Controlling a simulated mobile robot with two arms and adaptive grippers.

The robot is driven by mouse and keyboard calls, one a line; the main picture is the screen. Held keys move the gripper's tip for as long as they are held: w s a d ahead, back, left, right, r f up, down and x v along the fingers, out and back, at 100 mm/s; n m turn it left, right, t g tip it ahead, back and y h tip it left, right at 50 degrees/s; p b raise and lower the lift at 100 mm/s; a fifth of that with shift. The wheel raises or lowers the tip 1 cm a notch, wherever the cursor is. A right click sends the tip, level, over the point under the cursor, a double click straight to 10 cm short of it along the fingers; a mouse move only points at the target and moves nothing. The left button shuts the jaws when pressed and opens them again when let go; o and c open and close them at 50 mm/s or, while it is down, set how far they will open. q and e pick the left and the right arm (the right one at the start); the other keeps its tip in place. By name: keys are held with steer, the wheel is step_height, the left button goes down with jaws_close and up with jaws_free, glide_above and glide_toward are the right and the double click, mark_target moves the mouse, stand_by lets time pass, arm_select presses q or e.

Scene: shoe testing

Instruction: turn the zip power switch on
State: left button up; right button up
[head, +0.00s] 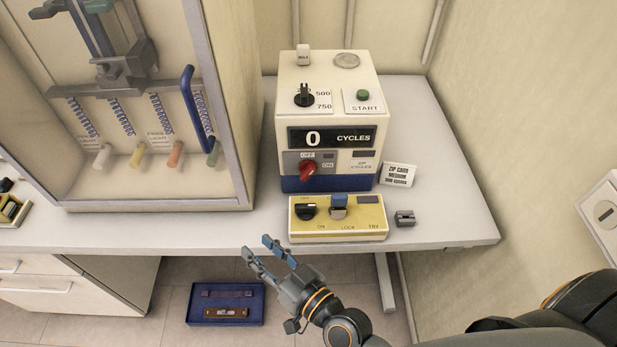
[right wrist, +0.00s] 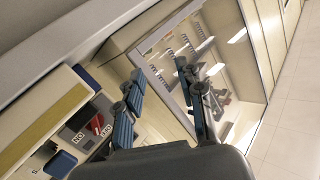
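The white and blue cycle machine (head: 288,120) stands on the bench with its display at 0 CYCLES. A red rotary switch (head: 308,171) is low on its front between OFF and ON labels; I cannot tell which it points at. It also shows in the right wrist view (right wrist: 97,124). A yellow box (head: 365,226) in front bears a black OFF/ON knob (head: 306,211) and a blue-topped grey piece (head: 339,205). My right gripper (head: 257,246) is open and empty, in front of the bench edge, apart from both. My left gripper is not in view.
A small grey block (head: 405,218) and a zip card (head: 398,174) lie right of the machine. A glazed cabinet (head: 228,110) with a blue handle (head: 190,100) stands left. A blue tray (head: 196,317) is on the floor. The bench's right end is clear.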

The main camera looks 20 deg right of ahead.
step_height(320, 180, up, 6)
steer(key=f+m+t, duration=0.1)
steer(key=t, duration=0.1)
steer(key=m+h, duration=1.1)
steer(key=h, duration=0.2)
glide_toward(309, 176)
steer(key=p+x, duration=0.3)
steer(key=x, duration=0.5)
steer(key=shift+w+r, duration=0.1)
steer(key=shift+w, duration=0.15)
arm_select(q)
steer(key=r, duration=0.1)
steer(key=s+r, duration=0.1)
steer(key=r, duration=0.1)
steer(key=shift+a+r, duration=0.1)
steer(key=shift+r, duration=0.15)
arm_select(e)
jaws_close()
